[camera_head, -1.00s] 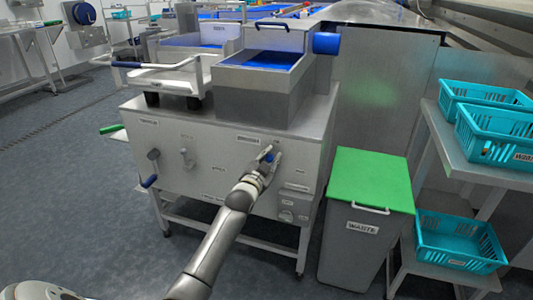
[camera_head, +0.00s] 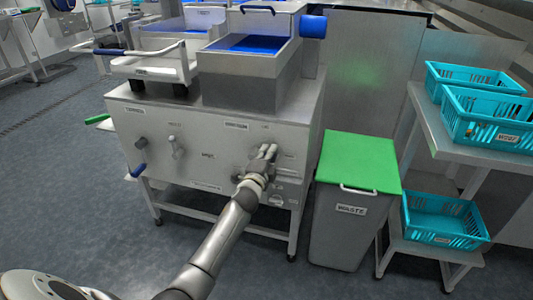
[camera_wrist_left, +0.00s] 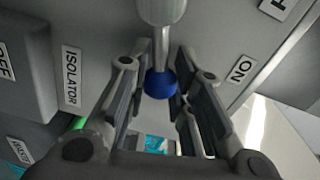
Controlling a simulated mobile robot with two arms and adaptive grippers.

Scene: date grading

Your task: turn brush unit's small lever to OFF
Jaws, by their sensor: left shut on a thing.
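The brush unit (camera_head: 190,150) is a grey steel cabinet with a labelled front panel. My left gripper (camera_head: 265,153) is at the right part of this panel and hides the small lever there in the head view. In the left wrist view, the small lever (camera_wrist_left: 162,45) has a pale metal shaft and a blue ball end (camera_wrist_left: 160,84). The ball lies between the fingers of my left gripper (camera_wrist_left: 160,95), which is shut on the lever. An ISOLATOR label (camera_wrist_left: 71,78) is left of it, an ON label (camera_wrist_left: 240,70) right of it. My right gripper is not in view.
A grey waste bin (camera_head: 340,228) with a green lid stands right of the unit. Turquoise crates (camera_head: 440,220) sit on a steel stand farther right. A larger blue-handled lever (camera_head: 138,170) is at the panel's left. Open floor (camera_head: 60,190) lies to the left.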

